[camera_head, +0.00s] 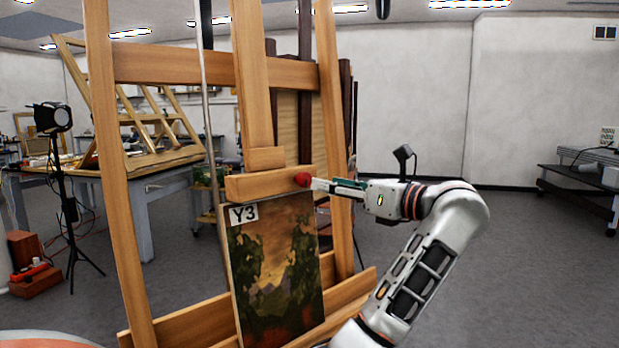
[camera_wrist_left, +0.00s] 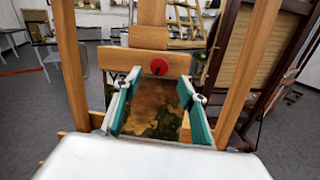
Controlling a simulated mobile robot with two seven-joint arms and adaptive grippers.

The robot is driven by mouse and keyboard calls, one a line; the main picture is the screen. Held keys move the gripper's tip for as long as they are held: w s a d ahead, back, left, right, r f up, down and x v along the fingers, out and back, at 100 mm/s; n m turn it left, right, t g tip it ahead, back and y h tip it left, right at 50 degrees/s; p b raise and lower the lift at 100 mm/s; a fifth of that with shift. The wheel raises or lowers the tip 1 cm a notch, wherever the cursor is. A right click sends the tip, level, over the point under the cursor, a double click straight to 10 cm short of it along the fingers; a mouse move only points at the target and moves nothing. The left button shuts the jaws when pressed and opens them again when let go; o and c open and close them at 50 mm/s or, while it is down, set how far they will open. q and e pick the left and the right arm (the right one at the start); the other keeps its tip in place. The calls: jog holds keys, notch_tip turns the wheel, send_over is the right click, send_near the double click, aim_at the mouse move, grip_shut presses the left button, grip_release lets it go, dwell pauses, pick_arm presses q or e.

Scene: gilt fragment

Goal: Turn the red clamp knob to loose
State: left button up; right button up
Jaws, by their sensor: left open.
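The red clamp knob (camera_head: 302,179) is on the wooden clamp bar (camera_head: 262,186) of the easel, above a painting labelled Y3 (camera_head: 270,270). In the left wrist view the round red knob (camera_wrist_left: 159,67) shows a dark mark on its face. My left gripper (camera_head: 322,185) is at the knob's right in the head view, its fingertips very close to it. In the wrist view its green-padded fingers (camera_wrist_left: 159,80) are spread apart with nothing between them, and the knob appears just beyond the tips. I cannot tell whether they touch. My right gripper is not in view.
Easel uprights (camera_head: 108,170) stand on both sides of the painting, and the right one is close to my left gripper. A lamp on a tripod (camera_head: 52,118) and a workbench (camera_head: 165,165) are at the left. The floor at the right is clear up to a dark bench (camera_head: 580,180).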

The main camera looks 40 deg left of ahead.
aim_at(307, 179)
pick_arm(q)
jog(key=a, duration=0.6)
jog(key=shift+a, duration=0.35)
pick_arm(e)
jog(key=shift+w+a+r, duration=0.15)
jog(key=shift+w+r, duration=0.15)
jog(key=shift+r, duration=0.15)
pick_arm(q)
jog(key=shift+c, duration=0.4)
jog(key=c, duration=1)
jog(key=shift+f+n+b, duration=0.25)
jog(key=shift+n+b, duration=0.25)
jog(key=shift+n, duration=0.8)
jog(key=shift+r+n+g+b, duration=0.2)
jog(key=shift+n+g+b, duration=0.15)
jog(key=shift+n, duration=0.15)
jog(key=shift+r, duration=0.1)
jog(key=o, duration=1)
jog(key=shift+o, duration=0.4)
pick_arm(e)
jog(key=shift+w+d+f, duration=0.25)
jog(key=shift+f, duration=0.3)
